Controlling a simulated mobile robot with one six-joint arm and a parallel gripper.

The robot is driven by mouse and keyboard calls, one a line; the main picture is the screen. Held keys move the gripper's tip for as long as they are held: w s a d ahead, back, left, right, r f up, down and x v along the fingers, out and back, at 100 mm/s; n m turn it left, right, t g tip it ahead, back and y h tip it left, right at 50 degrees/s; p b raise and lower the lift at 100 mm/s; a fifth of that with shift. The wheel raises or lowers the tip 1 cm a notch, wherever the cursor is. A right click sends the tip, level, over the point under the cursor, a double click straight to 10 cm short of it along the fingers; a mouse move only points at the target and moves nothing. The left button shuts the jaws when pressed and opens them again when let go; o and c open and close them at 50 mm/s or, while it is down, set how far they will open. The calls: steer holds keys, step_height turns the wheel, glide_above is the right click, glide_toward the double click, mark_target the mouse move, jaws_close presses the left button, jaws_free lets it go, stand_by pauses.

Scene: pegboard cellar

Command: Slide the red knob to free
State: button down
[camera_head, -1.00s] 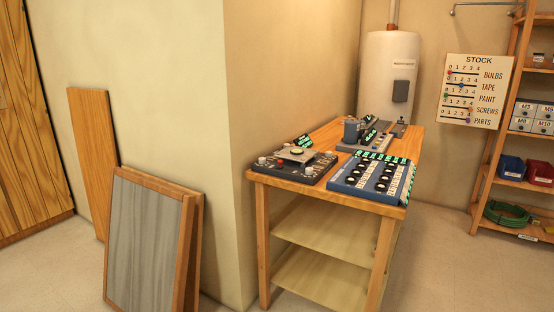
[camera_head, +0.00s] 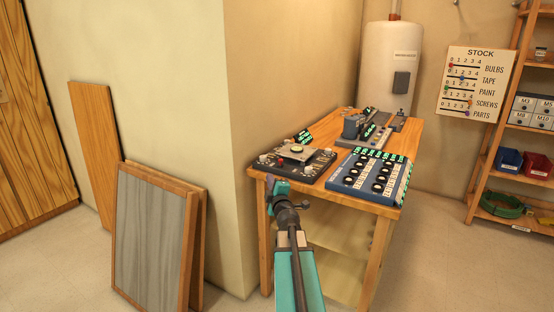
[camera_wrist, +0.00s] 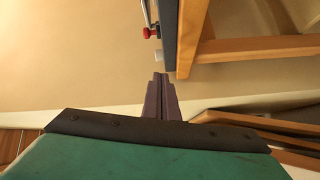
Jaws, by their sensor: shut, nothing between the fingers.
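In the wrist view, a red knob (camera_wrist: 150,32) sticks out sideways from the dark face of a device at the top of the picture. A small white knob (camera_wrist: 159,57) is below it. My gripper (camera_wrist: 160,76) is shut and empty, with its dark fingertips below the white knob and apart from the red one. In the head view my gripper (camera_head: 269,179) is at the near left corner of the wooden table, in front of the dark panel (camera_head: 321,163).
A blue panel (camera_head: 350,181) with black dials stands on the wooden table (camera_head: 408,161), with more devices behind it. A wall corner (camera_head: 236,190) is close on the left. Framed boards (camera_head: 150,235) lean there. A STOCK board (camera_head: 477,85) with coloured beads hangs behind.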

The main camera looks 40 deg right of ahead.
steer(key=r, duration=0.2)
steer(key=r+n, duration=0.1)
steer(key=shift+s+d+t, duration=0.3)
steer(key=shift+d, duration=0.1)
steer(key=shift+w, duration=0.1)
steer(key=shift+f+x, duration=0.4)
steer(key=shift+x, duration=4.55)
steer(key=shift+s+d+f, duration=0.1)
steer(key=shift+s+d, duration=1.15)
steer(key=shift+s, duration=0.25)
steer(key=shift+a, duration=0.2)
